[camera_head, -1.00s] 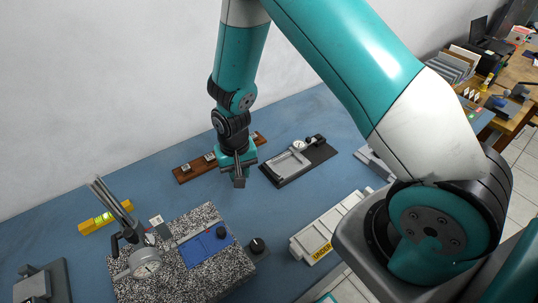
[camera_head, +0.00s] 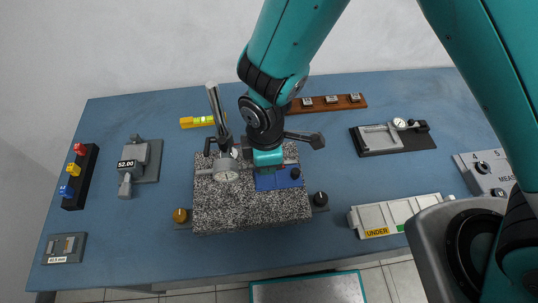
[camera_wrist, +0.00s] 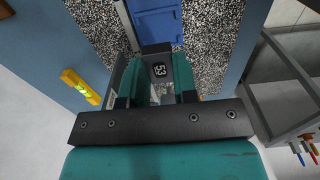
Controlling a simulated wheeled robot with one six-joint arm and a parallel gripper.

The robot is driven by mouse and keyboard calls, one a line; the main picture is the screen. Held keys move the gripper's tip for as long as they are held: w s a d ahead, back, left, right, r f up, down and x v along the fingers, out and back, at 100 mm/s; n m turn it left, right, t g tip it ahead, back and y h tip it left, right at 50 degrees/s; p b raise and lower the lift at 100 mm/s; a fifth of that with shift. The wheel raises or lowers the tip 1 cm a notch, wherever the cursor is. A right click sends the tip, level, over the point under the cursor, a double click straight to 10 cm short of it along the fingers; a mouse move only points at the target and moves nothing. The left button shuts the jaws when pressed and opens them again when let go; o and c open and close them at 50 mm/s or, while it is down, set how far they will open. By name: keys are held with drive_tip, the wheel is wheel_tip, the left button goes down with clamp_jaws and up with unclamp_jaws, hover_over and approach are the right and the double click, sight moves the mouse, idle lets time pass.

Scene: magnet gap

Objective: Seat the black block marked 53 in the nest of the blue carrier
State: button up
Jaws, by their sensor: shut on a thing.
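My gripper (camera_wrist: 158,88) is shut on a dark block marked 53 (camera_wrist: 159,71), whose white number faces the wrist camera. In the head view my gripper (camera_head: 268,170) is over the speckled granite slab, at the left part of the blue carrier (camera_head: 290,179). The held block is hidden there behind my gripper. In the wrist view the blue carrier (camera_wrist: 157,22) lies just beyond the block. The carrier's nest cannot be made out, and I cannot tell whether the block touches anything below it.
A dial gauge (camera_head: 227,174) on a stand is close left of my gripper on the granite slab (camera_head: 245,212). A wooden rack (camera_head: 318,107) with several small blocks lies behind. A grey tray marked UNDER (camera_head: 370,219) is at right. Blue tabletop between them is clear.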

sight(267, 178)
drive_tip(key=shift+f, duration=0.1)
drive_tip(key=shift+f+b, duration=2.1)
drive_tip(key=shift+f, duration=0.65)
drive_tip(key=shift+f, duration=0.15)
drive_tip(key=o, duration=1)
drive_tip(key=c, duration=0.5)
drive_tip(key=shift+r+p, duration=1.7)
drive_tip(key=shift+r, duration=0.6)
